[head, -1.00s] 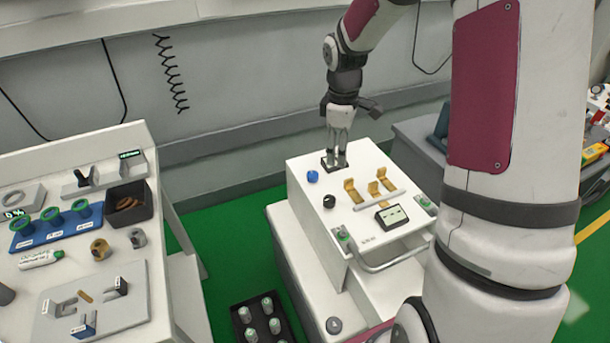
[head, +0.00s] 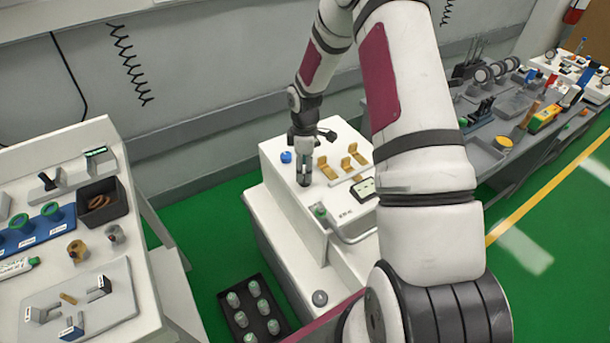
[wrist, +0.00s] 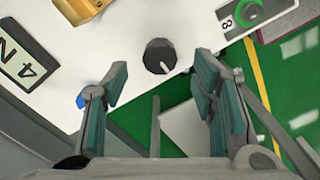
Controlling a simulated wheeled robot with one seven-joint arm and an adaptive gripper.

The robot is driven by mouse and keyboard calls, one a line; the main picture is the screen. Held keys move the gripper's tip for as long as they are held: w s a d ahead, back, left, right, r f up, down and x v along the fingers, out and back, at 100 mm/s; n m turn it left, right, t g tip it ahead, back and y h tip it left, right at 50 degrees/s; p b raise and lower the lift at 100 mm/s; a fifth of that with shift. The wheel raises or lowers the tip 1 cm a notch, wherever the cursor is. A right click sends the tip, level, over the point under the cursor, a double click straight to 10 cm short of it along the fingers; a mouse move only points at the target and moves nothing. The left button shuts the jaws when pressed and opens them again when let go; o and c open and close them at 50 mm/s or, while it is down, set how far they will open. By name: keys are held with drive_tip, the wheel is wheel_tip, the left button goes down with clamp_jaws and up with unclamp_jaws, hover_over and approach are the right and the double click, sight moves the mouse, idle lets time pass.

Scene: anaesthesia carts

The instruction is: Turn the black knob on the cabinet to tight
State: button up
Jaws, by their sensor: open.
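The black knob (wrist: 159,56) sits on the white top of the cabinet (wrist: 120,40), with a pale pointer mark toward the lower right in the wrist view. My gripper (wrist: 161,100) is open and empty, its two teal-padded fingers to either side below the knob in that view, apart from it.
Yellow brackets (head: 328,167) and a framed label panel (head: 363,188) stand right of my gripper on the cabinet. A handle rail runs along the cabinet's front. A bench with parts (head: 100,300) is at the left, and a black tray of jars (head: 255,308) is on the floor.

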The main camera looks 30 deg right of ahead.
drive_tip(key=shift+f, duration=2)
drive_tip(key=shift+c, duration=0.4)
drive_tip(key=c, duration=1.1)
